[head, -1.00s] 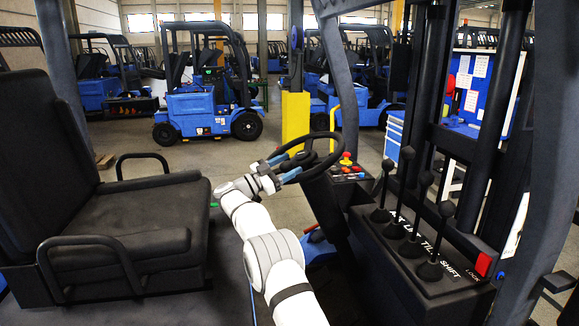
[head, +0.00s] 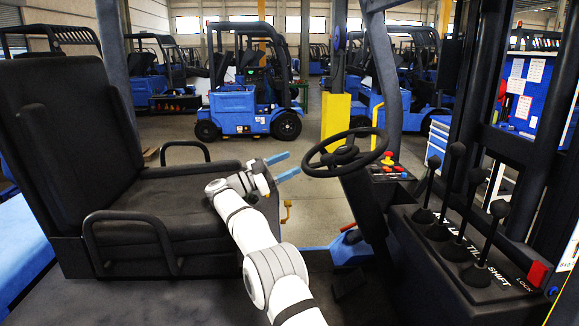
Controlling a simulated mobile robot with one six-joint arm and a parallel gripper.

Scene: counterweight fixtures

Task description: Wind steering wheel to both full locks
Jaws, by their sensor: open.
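The black steering wheel (head: 347,155) stands tilted on its column in the middle right of the head view. Its rim is clear all round, and a dark hub shows at its centre. My gripper (head: 283,166) is just left of the rim, with two blue fingers apart and pointing right toward the wheel. Nothing shows between the fingers. A small gap separates them from the rim. My white arm reaches up to it from the bottom of the view.
A black seat (head: 160,205) with armrests stands left of my arm. Right of the wheel are a small button panel (head: 388,168) with a red knob and several black levers (head: 440,190). A yellow post (head: 336,117) and parked blue forklifts (head: 247,112) stand behind.

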